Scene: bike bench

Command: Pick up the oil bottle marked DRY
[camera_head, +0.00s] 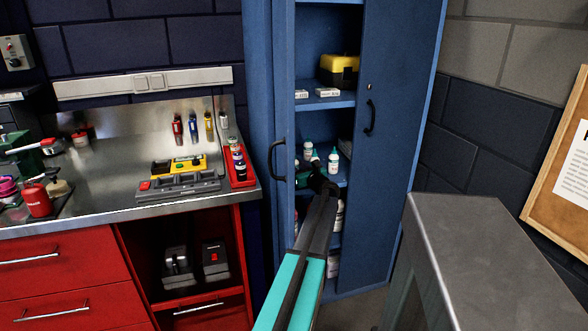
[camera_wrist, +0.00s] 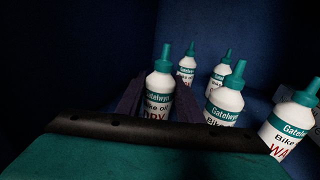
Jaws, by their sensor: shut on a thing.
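The oil bottle marked DRY (camera_wrist: 158,96) is white with a teal cap and a teal Gatelwyn band. It stands upright between the two dark fingers of my gripper (camera_wrist: 157,101), which is shut on it. The dark bar across the wrist view hides its lower part. In the head view my gripper (camera_head: 318,180) reaches into the open blue cabinet at a middle shelf. I cannot tell there which bottle it holds.
Another bottle (camera_wrist: 225,97) stands close to the right, and one with a red label starting WA (camera_wrist: 287,128) stands farther right. Two smaller bottles are behind. The cabinet door (camera_head: 388,140) stands on the right. A grey metal surface (camera_head: 480,250) is at front right.

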